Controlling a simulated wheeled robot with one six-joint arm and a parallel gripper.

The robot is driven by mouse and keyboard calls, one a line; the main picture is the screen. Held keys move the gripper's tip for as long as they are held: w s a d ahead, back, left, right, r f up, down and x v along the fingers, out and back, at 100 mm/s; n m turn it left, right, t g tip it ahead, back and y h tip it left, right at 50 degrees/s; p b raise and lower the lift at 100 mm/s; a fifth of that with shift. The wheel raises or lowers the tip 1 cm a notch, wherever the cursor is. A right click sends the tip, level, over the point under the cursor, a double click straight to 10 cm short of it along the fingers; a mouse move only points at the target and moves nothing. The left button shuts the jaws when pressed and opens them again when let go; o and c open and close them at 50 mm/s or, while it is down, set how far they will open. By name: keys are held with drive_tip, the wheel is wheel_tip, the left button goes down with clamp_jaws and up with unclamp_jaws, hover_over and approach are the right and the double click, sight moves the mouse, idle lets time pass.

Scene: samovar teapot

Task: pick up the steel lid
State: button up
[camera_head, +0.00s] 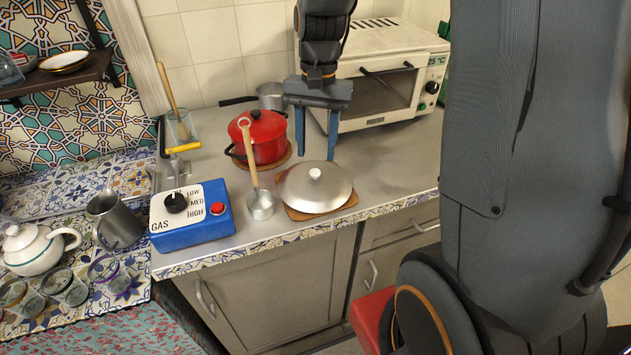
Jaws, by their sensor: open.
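The steel lid (308,191) is a wide, shallow silver dome with a pale knob (315,174) on top. It lies on a brown wooden board (348,208) near the counter's front edge. My gripper (316,146) points down with two blue fingers apart. It appears above and behind the lid, with nothing between its fingers. The fingertips look close to the lid's far side, but I cannot tell the exact gap.
A red pot (265,136) and a ladle with a wooden handle (260,203) stand left of the lid. A white toaster oven (385,70) is behind my gripper. A blue gas control box (196,232) sits at left. The counter right of the lid is clear.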

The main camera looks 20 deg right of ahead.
sight(315, 172)
drive_tip(key=f, duration=0.1)
drive_tip(key=s+f, duration=0.1)
drive_tip(key=f+p, duration=0.1)
drive_tip(key=shift+s+a+f, duration=0.15)
drive_tip(key=shift+a+f, duration=0.1)
drive_tip(key=shift+a, duration=0.05)
drive_tip(key=shift+f, duration=0.55)
clamp_jaws()
